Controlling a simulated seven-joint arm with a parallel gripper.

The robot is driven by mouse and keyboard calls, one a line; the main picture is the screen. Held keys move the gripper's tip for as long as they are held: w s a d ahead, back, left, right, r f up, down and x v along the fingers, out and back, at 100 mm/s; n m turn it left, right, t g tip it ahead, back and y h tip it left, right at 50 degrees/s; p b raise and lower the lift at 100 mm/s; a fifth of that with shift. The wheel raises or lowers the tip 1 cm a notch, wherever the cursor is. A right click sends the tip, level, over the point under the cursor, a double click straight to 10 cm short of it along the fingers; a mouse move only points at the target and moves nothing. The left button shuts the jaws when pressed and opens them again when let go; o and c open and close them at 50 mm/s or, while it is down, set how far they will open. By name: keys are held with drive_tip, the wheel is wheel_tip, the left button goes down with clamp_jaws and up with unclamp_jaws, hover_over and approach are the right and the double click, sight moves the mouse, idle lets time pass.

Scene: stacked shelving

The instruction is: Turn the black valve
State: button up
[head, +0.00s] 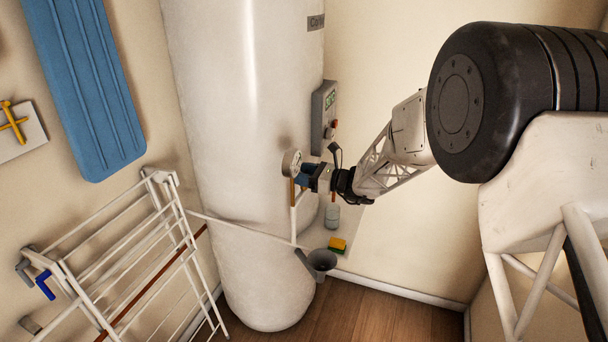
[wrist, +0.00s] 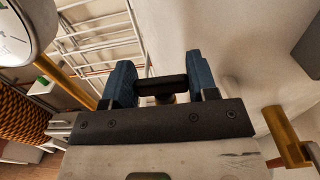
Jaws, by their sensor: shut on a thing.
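The black valve (wrist: 162,85) shows in the wrist view as a short dark bar lying across between my blue fingers. My gripper (wrist: 160,78) is shut on it, with one finger at each end of the bar. A small brassy part shows just below the bar; the rest of the valve's mount is hidden behind the gripper's dark crosspiece. In the head view my gripper (head: 306,174) reaches in from the right to the side of the white tank, just beside the round gauge. It hides the valve there.
The gauge (head: 292,162) is very close to my gripper, also in the wrist view (wrist: 22,30). The white tank (head: 235,150) stands behind. A grey control box (head: 324,112), funnel (head: 322,261), sponge (head: 338,244) and glass jar (head: 332,216) are near. A drying rack (head: 172,178) stands left.

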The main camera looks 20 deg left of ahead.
idle(0.3)
drive_tip(key=o, duration=0.9)
drive_tip(key=shift+d, duration=0.15)
drive_tip(key=shift+d, duration=3.75)
